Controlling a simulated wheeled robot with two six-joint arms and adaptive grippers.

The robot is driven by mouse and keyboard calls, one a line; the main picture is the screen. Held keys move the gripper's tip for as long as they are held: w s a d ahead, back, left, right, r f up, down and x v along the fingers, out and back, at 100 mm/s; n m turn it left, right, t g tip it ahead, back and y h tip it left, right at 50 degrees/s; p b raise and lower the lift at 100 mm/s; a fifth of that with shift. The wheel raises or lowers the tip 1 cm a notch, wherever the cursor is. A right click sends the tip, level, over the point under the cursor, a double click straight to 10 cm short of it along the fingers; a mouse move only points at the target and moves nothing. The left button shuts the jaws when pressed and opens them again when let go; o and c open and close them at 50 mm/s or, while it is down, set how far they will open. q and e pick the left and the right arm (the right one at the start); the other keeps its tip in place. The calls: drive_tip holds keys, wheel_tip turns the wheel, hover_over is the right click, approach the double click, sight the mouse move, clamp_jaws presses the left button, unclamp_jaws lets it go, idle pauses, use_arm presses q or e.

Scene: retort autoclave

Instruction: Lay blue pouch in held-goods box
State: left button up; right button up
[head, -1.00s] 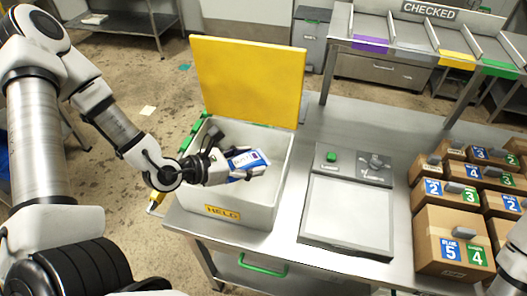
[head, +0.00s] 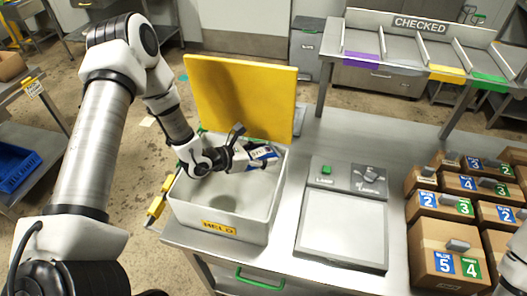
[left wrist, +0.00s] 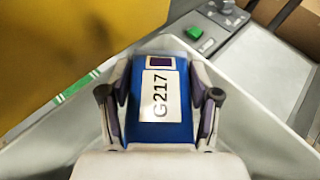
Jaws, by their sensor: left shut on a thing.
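The blue pouch (head: 262,153) has a white label, reading G217 in the left wrist view (left wrist: 160,95). My left gripper (head: 250,156) is shut on it; in the left wrist view its two fingers press the pouch's sides. The held-goods box (head: 222,226) is a pale grey open box with a yellow HELD label, and its yellow lid (head: 240,95) stands up at the back. Gripper and pouch are over the box's opening, near its right back part. I cannot tell how far above the floor of the box the pouch is. My right gripper is not clearly visible.
A flat scale (head: 342,232) with a green button stands right of the box. Several brown cartons (head: 440,253) with numbered labels are stacked at the right. A CHECKED rack (head: 415,50) with divided lanes stands at the back. The bench between scale and rack is clear.

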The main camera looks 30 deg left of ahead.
use_arm(q)
drive_tip(key=shift+s+a+f, duration=0.1)
drive_tip(key=shift+s, duration=0.15)
drive_tip(key=shift+f+b, duration=0.2)
drive_tip(key=shift+b, duration=0.3)
drive_tip(key=o, duration=1.2)
drive_tip(key=shift+w, duration=0.15)
